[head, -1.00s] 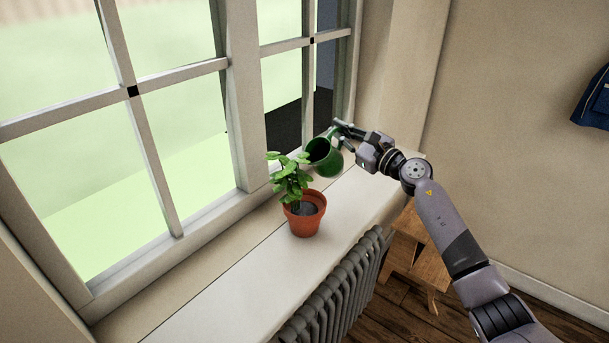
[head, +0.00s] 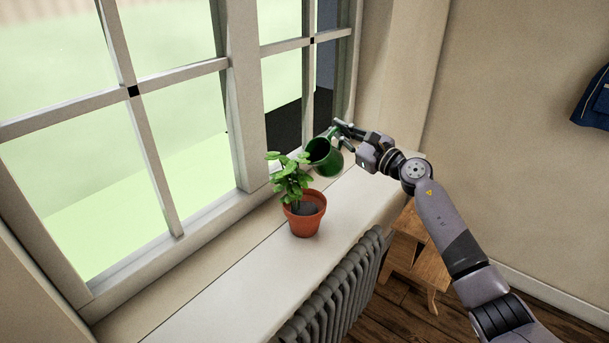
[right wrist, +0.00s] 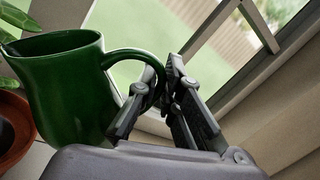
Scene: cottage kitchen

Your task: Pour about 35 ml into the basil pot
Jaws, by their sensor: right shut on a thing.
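The basil pot (head: 306,222) is terracotta with a leafy green basil plant (head: 290,180) and dark soil, and stands upright on the windowsill. A green jug (head: 327,158) is just behind it and to its right, tilted with its mouth toward the pot. My right gripper (head: 342,133) is shut on the jug's handle. In the right wrist view the fingers (right wrist: 170,95) close around the handle of the green jug (right wrist: 75,95), and the pot's rim (right wrist: 12,130) shows at the left edge. No stream of liquid is visible. My left gripper is out of view.
The pale windowsill (head: 240,290) is clear in front of the pot. The window frame (head: 240,100) stands close to the left of the plant and jug. A grey radiator (head: 340,290) and a wooden stool or table (head: 415,265) are below the sill.

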